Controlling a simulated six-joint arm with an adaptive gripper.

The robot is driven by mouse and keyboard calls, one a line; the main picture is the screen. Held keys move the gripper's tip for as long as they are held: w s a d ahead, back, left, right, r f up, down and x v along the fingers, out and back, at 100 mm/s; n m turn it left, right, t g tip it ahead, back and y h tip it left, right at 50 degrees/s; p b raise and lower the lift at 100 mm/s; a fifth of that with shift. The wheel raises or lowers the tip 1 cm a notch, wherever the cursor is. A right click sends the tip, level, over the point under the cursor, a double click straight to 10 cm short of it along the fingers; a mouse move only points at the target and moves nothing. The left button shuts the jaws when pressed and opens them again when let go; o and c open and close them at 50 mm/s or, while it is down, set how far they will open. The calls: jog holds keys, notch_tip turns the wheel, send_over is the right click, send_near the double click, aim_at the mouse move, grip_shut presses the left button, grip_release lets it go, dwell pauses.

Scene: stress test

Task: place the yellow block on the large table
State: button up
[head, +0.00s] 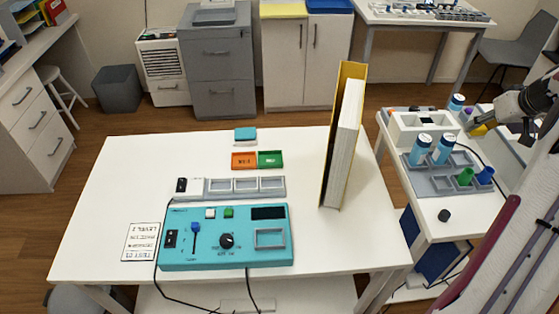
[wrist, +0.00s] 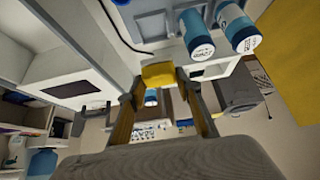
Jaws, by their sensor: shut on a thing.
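The yellow block (head: 478,130) is held at the tip of my gripper (head: 488,124), at the right of the head view, above the small side table. In the wrist view the yellow block (wrist: 158,75) sits between the two fingertips of my gripper (wrist: 160,88), which is shut on it. The large white table (head: 105,235) fills the middle of the head view, left of my gripper. Its left part and front left corner are bare. The head view cannot show clearly how far the block is above the side table.
A tall yellow binder (head: 345,130) stands upright on the large table's right side, between my gripper and the table's middle. A teal device (head: 190,250), a grey tray, small orange and green trays and a card occupy the table. Blue-capped bottles (head: 421,146) stand near my gripper.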

jog(key=w+a+r+m+h, duration=0.1)
jog(key=w+a+r, duration=0.4)
jog(key=w+a, duration=0.25)
jog(key=w+a+r+m, duration=0.1)
jog(key=w+a+r, duration=0.4)
jog(key=w+a, duration=0.25)
jog(key=w+a+f+n+y, duration=0.15)
jog(key=w+a, duration=0.35)
jog(key=a, duration=0.9)
jog(key=w+a+f+n, duration=0.2)
jog(key=w+a+f, duration=0.15)
jog(key=a, duration=1.05)
jog(key=a+f+n+y, duration=0.1)
jog(key=a+f+n, duration=0.15)
jog(key=a, duration=1.35)
jog(key=s+a+f+n+y, duration=0.1)
jog(key=s+a+f, duration=0.2)
jog(key=s+a, duration=0.4)
jog(key=s+a+f+n+g+y, duration=0.1)
jog(key=s+a+f, duration=0.3)
jog(key=a, duration=1.7)
jog(key=s+a+f+n+g+y, duration=0.1)
jog(key=s+a+f+n, duration=0.2)
jog(key=s+a, duration=0.7)
jog(key=a, duration=0.5)
jog(key=shift+f, duration=0.4)
jog(key=shift+w+f, duration=0.1)
